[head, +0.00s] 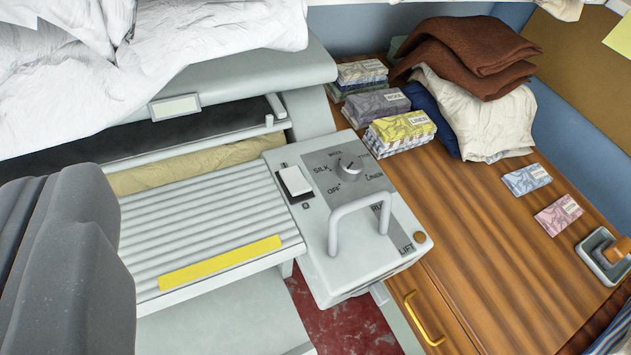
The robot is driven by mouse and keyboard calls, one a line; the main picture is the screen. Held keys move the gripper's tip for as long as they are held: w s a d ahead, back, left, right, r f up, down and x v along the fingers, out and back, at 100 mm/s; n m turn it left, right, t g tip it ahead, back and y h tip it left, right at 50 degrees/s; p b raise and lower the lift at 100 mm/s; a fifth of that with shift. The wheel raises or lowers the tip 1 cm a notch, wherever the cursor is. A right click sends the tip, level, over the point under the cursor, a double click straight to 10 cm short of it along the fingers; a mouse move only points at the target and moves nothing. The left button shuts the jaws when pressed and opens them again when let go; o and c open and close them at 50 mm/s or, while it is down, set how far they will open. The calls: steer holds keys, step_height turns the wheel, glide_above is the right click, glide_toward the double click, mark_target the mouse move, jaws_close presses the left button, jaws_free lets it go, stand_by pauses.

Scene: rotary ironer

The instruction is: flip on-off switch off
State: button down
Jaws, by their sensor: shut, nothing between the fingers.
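The on-off switch (295,181) is a white rocker on a dark plate, at the left of the ironer's light grey control box (330,268). A small mark shows at each end of the plate, the near one like a 0. I cannot tell for sure which end is pressed in. My gripper (67,182) shows large and dark grey at the lower left, its two fingers together and empty. It appears well to the left of the switch and apart from it. Nothing hides the switch.
Right of the switch are a dial (348,168) marked OFF, SILK, WOOL, LINEN and a raised grey loop handle (362,209). Left are the ribbed board (190,222) and roller with white cloth (190,35). The wooden counter (470,215) holds boxes and folded cloths.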

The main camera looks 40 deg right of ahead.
steer(key=w+d+f+g+p, duration=0.4)
steer(key=w+d+f+p, duration=0.2)
steer(key=w+d+p, duration=0.3)
steer(key=w+d+f+g+p, duration=0.3)
steer(key=d+f+p, duration=0.4)
steer(key=f, duration=0.4)
steer(key=shift+w+d+f, duration=0.15)
steer(key=shift+w+d, duration=0.3)
steer(key=shift+d, duration=0.4)
